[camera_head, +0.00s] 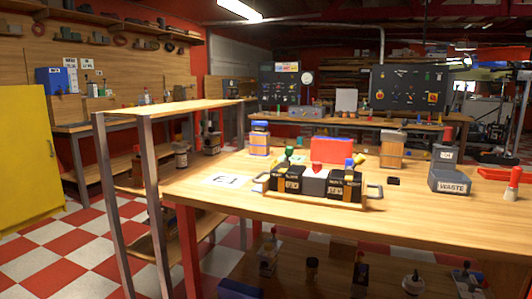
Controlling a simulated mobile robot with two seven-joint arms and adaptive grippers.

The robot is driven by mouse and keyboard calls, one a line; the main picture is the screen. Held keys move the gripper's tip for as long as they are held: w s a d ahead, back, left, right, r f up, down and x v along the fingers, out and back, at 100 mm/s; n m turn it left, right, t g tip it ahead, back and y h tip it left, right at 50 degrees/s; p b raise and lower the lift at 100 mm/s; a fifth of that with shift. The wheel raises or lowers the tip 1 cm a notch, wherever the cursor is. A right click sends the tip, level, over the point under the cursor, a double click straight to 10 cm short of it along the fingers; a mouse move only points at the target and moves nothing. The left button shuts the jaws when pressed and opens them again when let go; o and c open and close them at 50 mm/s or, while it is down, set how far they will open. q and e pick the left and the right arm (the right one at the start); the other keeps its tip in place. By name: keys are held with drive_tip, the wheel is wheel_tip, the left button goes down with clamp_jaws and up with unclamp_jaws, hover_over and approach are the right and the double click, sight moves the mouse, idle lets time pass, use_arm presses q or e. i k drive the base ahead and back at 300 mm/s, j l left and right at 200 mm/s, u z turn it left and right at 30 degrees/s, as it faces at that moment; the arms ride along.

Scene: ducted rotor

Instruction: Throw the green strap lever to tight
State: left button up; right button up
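A green-topped lever (289,152) stands on the left black box (286,180) of a unit near the front of the wooden table. This box has an orange strap and a label. A matching black box (345,187) on the right carries a blue-topped lever (349,163). A grey block (313,181) with a red top sits between them. The unit rests on a base with a metal handle (375,191) at its right end. The strap's tightness is too small to tell. Neither of my grippers is in view.
Behind the unit are a red case (331,150) and a blue-lidded jar (260,138). A white card (226,180) lies to the left. A grey waste bin (450,181) and a red-and-white bottle (512,184) stand right. The table front (425,222) is mostly clear.

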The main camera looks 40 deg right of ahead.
sight(288, 151)
drive_tip(key=i+j+z, duration=0.15)
drive_tip(key=j+z, duration=0.15)
drive_tip(key=z, duration=0.2)
drive_tip(key=j+z, duration=0.45)
drive_tip(key=i+l, duration=0.05)
drive_tip(key=l, duration=0.05)
